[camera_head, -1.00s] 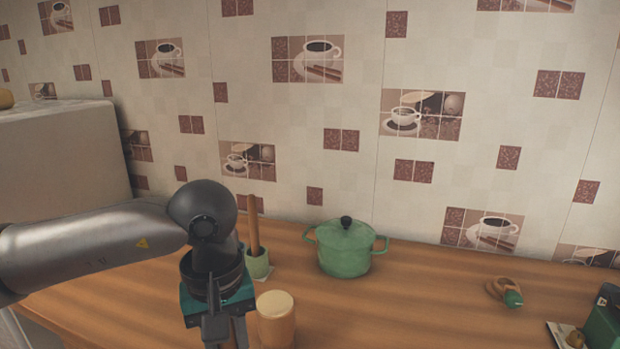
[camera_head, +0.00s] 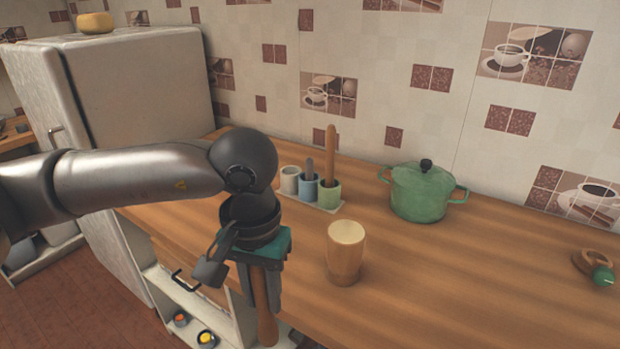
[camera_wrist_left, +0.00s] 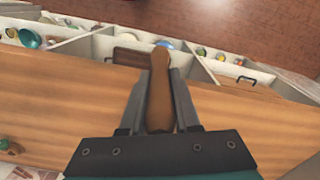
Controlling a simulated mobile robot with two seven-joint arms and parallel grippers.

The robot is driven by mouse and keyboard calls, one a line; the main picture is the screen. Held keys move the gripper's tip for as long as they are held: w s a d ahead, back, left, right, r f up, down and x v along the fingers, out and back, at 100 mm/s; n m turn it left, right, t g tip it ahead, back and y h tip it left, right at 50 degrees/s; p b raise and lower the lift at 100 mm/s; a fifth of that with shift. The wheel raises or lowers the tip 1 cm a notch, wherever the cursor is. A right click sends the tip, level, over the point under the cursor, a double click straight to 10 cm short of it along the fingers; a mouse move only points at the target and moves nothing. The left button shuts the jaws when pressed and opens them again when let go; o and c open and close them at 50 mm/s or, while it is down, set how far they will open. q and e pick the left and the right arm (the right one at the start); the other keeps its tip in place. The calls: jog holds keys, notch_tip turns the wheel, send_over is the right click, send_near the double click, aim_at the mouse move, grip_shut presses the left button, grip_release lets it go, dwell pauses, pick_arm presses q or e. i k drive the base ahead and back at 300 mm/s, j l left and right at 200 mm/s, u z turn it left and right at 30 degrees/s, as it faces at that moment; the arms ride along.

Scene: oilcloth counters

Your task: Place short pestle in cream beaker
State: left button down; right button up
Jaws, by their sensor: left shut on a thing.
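My left gripper (camera_head: 261,298) is shut on the short pestle (camera_head: 266,325), a wooden stick with a rounded end. It hangs roughly upright by the counter's front edge and also shows between the fingers in the left wrist view (camera_wrist_left: 160,85). The cream beaker (camera_head: 289,181) stands at the left end of a row at the back of the counter and looks empty, though its inside is hardly visible. It is behind and slightly right of my gripper, well apart from it. My right gripper is not in view.
Beside the cream beaker, a blue beaker (camera_head: 308,188) holds a grey pestle and a green beaker (camera_head: 328,193) holds a tall wooden one. A wooden cup (camera_head: 345,262) stands right of my gripper. A green pot (camera_head: 420,197) is farther right. An open drawer (camera_head: 190,300) lies below.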

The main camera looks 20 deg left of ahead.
aim_at(292, 190)
jog(key=i+j, duration=0.2)
jog(key=j, duration=0.2)
jog(key=i+j, duration=0.25)
jog(key=j, duration=0.15)
jog(key=i+j, duration=0.2)
jog(key=j, duration=0.2)
jog(key=i+j+z, duration=0.1)
jog(key=j+z, duration=0.15)
jog(key=z, duration=0.2)
jog(key=i+j+z, duration=0.1)
jog(key=j+z, duration=0.2)
jog(key=z, duration=0.15)
